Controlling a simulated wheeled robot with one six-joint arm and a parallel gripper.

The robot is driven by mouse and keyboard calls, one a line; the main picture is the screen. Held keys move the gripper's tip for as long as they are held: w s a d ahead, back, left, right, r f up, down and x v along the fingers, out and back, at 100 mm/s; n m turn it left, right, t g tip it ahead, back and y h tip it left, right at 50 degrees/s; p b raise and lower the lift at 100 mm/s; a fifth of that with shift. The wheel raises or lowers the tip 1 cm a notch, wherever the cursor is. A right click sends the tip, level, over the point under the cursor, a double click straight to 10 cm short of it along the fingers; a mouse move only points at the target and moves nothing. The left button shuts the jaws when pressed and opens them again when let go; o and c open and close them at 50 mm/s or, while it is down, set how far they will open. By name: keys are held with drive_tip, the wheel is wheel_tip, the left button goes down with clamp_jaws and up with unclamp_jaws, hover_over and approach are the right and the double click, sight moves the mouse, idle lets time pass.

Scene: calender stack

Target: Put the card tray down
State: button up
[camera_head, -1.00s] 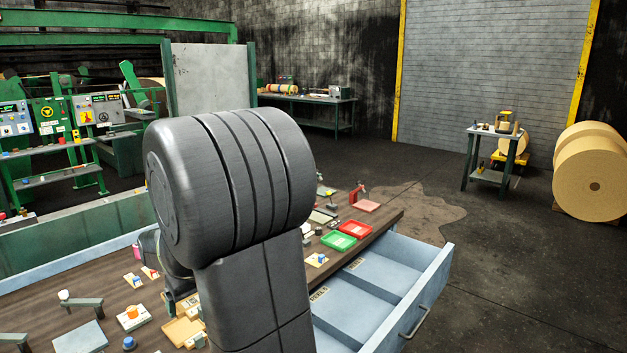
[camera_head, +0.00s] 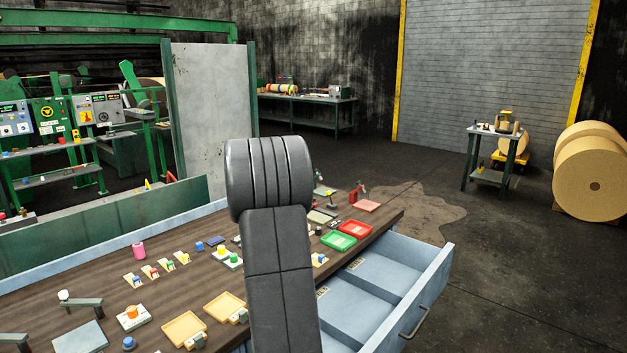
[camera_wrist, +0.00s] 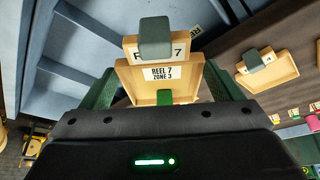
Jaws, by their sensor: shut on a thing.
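In the wrist view, my gripper (camera_wrist: 158,76) is shut on a tan card tray (camera_wrist: 126,70). A white card (camera_wrist: 163,73) reading "REEL 7 ZONE 3" shows on it. A grey block (camera_wrist: 155,38) stands at the tray's far end, partly covering a label ending in 7. The tray appears over the open blue drawer (camera_wrist: 60,75), close to the bench edge; its height above them cannot be told. In the head view, my arm hides the gripper and the held tray.
Two similar tan trays (camera_head: 185,329) lie on the brown bench (camera_head: 70,262), with small coloured pieces around. The blue drawer (camera_head: 428,300) stands open at the bench's right. A green tray (camera_head: 338,240) and a red tray (camera_head: 355,229) lie near the bench's right end.

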drive_tip(key=d+f+b, duration=0.2)
drive_tip(key=f+b, duration=0.2)
drive_tip(key=f, duration=0.2)
drive_tip(key=d+f+m+b, duration=0.1)
drive_tip(key=d+f+b, duration=0.2)
drive_tip(key=f+b, duration=0.2)
drive_tip(key=shift+w+d+f+m, duration=0.3)
drive_tip(key=shift+f, duration=0.65)
drive_tip(key=shift+a, duration=0.1)
